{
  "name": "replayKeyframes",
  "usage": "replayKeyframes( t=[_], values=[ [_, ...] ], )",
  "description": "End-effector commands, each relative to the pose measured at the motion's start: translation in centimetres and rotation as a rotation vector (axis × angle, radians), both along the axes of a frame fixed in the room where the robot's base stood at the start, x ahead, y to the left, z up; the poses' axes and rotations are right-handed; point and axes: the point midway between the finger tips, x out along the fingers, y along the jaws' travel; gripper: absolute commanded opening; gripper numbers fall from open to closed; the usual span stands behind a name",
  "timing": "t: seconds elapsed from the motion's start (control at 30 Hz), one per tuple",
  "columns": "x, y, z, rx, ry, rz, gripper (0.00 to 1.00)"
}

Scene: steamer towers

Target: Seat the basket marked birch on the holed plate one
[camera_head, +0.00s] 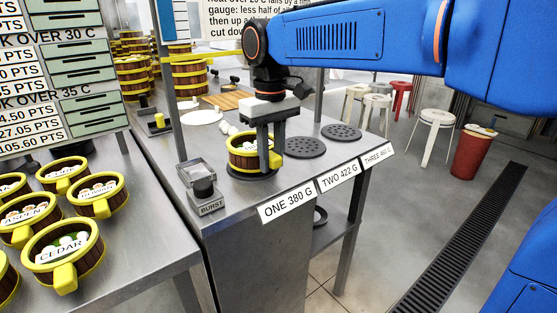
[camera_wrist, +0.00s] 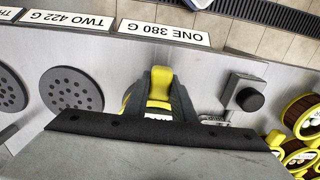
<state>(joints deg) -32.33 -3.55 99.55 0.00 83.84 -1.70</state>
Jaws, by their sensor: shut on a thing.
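A round brown basket with yellow bands (camera_head: 243,158) is at the plate position behind the label ONE 380 G. My gripper (camera_head: 265,158) points down and is shut on the basket's yellow handle (camera_wrist: 159,86). Under the basket a dark rim of holed plate one (camera_head: 250,175) shows; the basket hides the rest. The basket looks upright and over the plate; I cannot tell whether it rests fully on it. Its name tag (camera_wrist: 158,116) is mostly hidden by my gripper, so I cannot read birch.
Bare holed plates two (camera_head: 305,147) and three (camera_head: 341,132) lie to the right. A device marked BURST (camera_head: 203,192) stands close on the left. Several baskets, including CEDAR (camera_head: 62,255), stand on the left table. Tall basket stacks (camera_head: 188,75) stand behind.

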Motion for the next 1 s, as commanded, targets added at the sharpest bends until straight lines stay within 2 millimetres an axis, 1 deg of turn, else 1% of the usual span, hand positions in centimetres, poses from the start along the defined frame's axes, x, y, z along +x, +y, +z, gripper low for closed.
replayKeyframes(
  t=[0.57,1.0],
  values=[
    [0.2,0.1,-0.1,0.001,-0.001,0.0,0.0],
    [0.2,0.1,-1.0,0.001,-0.001,0.0,0.0]
  ],
)
